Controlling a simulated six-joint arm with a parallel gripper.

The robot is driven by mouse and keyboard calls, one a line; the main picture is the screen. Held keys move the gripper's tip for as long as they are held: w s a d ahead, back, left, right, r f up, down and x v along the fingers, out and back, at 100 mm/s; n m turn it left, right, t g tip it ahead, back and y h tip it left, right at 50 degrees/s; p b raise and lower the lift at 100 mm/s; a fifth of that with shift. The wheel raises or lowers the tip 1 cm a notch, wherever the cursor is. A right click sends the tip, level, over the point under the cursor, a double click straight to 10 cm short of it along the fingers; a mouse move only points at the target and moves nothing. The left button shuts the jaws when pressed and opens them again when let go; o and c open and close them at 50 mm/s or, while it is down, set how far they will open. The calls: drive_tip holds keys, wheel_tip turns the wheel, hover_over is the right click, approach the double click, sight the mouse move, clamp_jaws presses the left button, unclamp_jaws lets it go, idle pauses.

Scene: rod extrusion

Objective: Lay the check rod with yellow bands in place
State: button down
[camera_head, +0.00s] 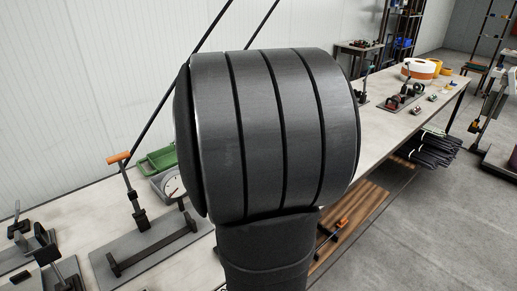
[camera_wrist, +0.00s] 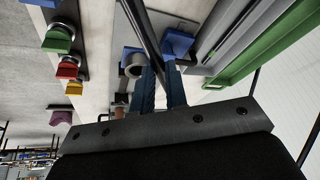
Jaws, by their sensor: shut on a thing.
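In the wrist view my gripper (camera_wrist: 159,72) has its two blue fingers close together on a thin dark rod (camera_wrist: 140,22). The rod runs up and out of the top edge of that view. No yellow bands show on the visible part, so I cannot tell which rod it is. In the head view my own large dark arm fills the middle and hides the gripper. Two dark slanting rods or lines (camera_head: 180,82) show against the wall behind the arm; I cannot tell whether either is the held rod. The rod's resting place cannot be made out.
A toggle clamp with an orange handle (camera_head: 118,158) stands on a grey plate at left. The bench (camera_head: 375,118) carries fixtures and rolls (camera_head: 421,69) at right. Coloured knobs (camera_wrist: 57,40) show in the wrist view.

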drive_tip(key=s+a+f+m+g+h, duration=0.1)
drive_tip(key=s+a+m+h, duration=0.2)
drive_tip(key=s+a, duration=1.7)
drive_tip(key=shift+m, duration=1.9)
drive_tip(key=shift+d+f, duration=0.1)
drive_tip(key=shift+f, duration=0.05)
drive_tip(key=shift+f, duration=4.2)
